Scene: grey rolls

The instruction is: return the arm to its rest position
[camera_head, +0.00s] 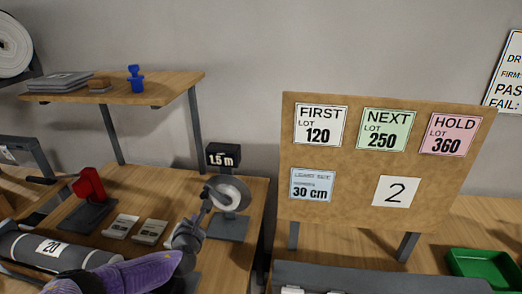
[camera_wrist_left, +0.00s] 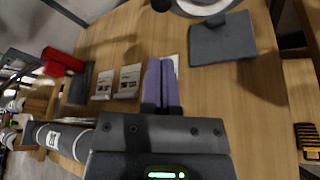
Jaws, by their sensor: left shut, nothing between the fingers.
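My left arm comes in from the lower left of the head view, with purple parts. Its gripper (camera_head: 192,226) is over the wooden table, in front of the measuring wheel on its stand. In the left wrist view the two purple fingers of the left gripper (camera_wrist_left: 160,62) lie side by side, shut, with nothing between them. They are above bare wood and a pale card, partly hidden behind them. My right gripper is not in view.
The measuring wheel (camera_head: 228,193) with a 1.5 m sign (camera_head: 223,156) stands close by. A grey roll (camera_head: 55,252), red device (camera_head: 89,185) and two small pale blocks (camera_head: 121,226) are left. A lot board (camera_head: 340,217) and green tray (camera_head: 484,266) are right.

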